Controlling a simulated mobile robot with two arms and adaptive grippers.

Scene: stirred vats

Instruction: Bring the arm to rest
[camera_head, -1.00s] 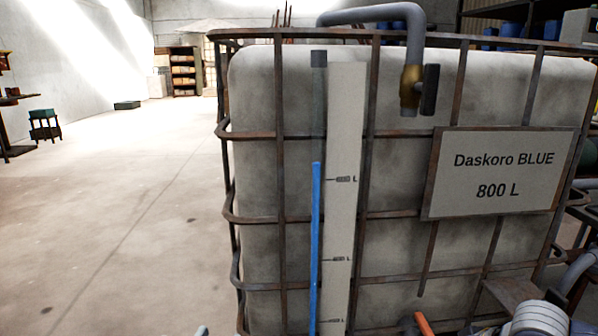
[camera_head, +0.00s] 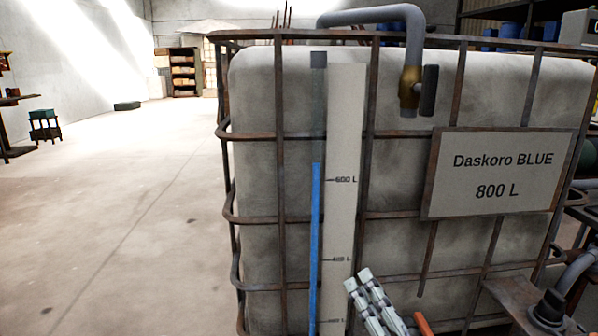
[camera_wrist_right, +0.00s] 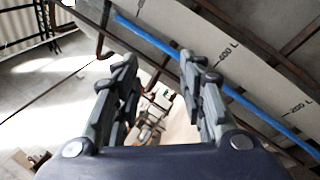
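My right gripper (camera_head: 358,277) shows at the bottom middle of the head view, in front of the tank's lower part. In the right wrist view its two fingers (camera_wrist_right: 158,72) stand apart with nothing between them, so it is open and empty. My left gripper is not in view. The large whitish tank (camera_head: 400,160) in a rusty cage is labelled "Daskoro BLUE 800 L" on a sign (camera_head: 498,174). Its level tube shows a blue column (camera_head: 316,240) reaching a little above the 600 L mark on the scale (camera_head: 343,130).
A grey pipe with a brass valve (camera_head: 411,88) hangs over the tank's top. An orange handle (camera_head: 424,323) and a black knob (camera_head: 551,305) are low at the right. Open floor (camera_head: 110,220) lies to the left, with a small stand (camera_head: 43,125) further back.

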